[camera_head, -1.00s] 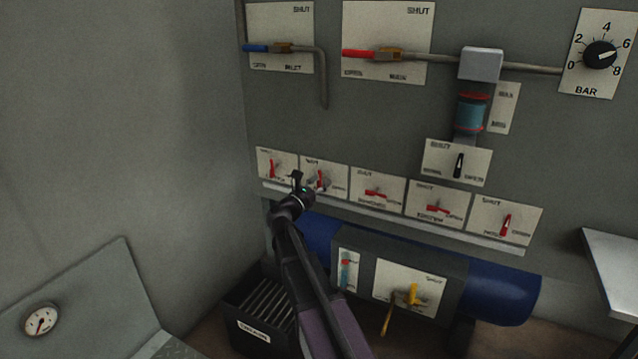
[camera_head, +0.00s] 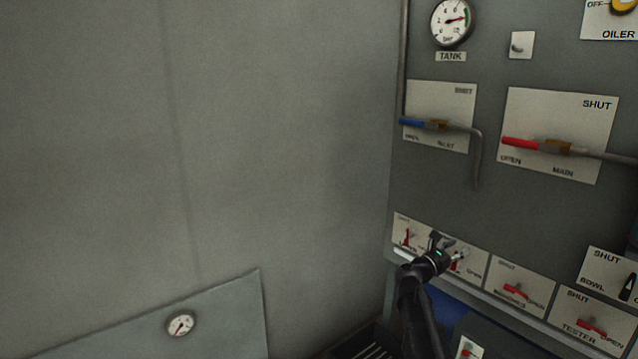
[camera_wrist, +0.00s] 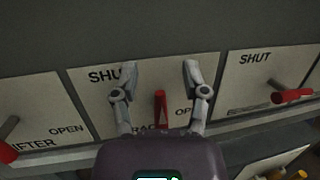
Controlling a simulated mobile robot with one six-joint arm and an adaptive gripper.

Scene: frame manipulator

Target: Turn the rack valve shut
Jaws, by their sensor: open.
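The rack valve's red lever (camera_wrist: 160,108) stands upright in the wrist view, in the middle of its white plate (camera_wrist: 88,92). The plate reads SHUT at the upper left; the OPEN and RACK lettering is partly covered by my gripper. My gripper (camera_wrist: 160,72) is open, with one finger to each side of the lever and visible gaps between. In the head view my gripper (camera_head: 452,245) is in front of the rack plate (camera_head: 476,266), hiding part of it and its lever (camera_head: 455,266).
The lifter valve's red lever (camera_wrist: 6,152) is close on the left, another red lever (camera_wrist: 292,97) on the right. A ledge (camera_head: 480,304) runs below the plates. Blue inlet (camera_head: 412,123) and red main (camera_head: 521,144) handles are above. A grey wall (camera_head: 280,130) stands left.

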